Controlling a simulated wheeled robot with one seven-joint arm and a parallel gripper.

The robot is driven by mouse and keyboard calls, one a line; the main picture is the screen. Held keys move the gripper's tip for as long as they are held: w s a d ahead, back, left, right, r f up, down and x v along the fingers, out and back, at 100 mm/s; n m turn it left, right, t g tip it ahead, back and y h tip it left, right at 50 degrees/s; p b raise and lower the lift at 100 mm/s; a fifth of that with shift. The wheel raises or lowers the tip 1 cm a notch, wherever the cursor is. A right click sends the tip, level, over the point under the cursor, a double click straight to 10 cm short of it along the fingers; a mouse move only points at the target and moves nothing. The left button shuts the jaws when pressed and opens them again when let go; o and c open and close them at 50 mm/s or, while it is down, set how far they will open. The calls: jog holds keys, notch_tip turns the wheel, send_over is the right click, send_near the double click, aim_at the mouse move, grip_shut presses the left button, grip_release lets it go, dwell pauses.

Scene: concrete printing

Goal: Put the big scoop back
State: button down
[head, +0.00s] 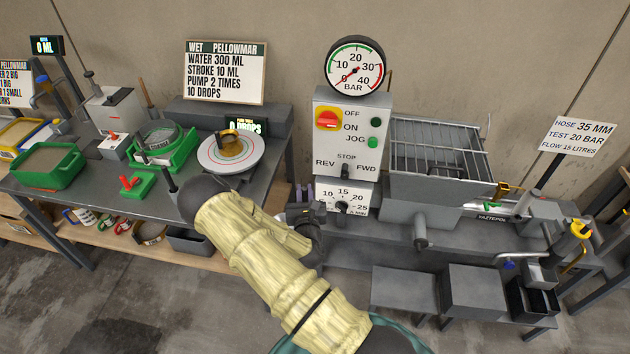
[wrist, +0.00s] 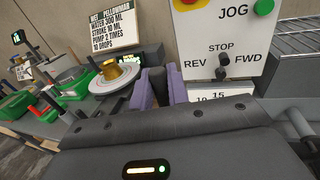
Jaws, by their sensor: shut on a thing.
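My gripper (head: 304,192) is in front of the grey pump control box, near its left side. I cannot make out the big scoop for sure in either view. A blue handle (head: 40,97) stands by the tubs at the far left. A yellow-handled tool (head: 580,229) is at the far right.
The control box (head: 347,135) with knobs and a gauge (head: 355,67) stands close to my gripper. On the left bench are a green tub (head: 47,168), a round flow plate (head: 231,155) and a red-handled green block (head: 130,185). A wire-grid hopper (head: 437,150) is on the right.

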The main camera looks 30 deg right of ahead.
jog(key=s+a+f+n+y+b, duration=0.2)
jog(key=s+a+f+y+b, duration=0.1)
jog(key=f, duration=0.7)
jog(key=s+a+f+n+t+y+b, duration=0.1)
jog(key=s+a+f+n+y+b, duration=0.1)
jog(key=s+a+f+b, duration=0.3)
jog(key=a+f+y+b, duration=0.1)
jog(key=a+f, duration=0.2)
jog(key=f, duration=0.2)
jog(key=shift+s+a+f+n+y+b, duration=0.15)
jog(key=shift+a+f+n+y+b, duration=0.15)
jog(key=shift+a+f+y+b, duration=0.1)
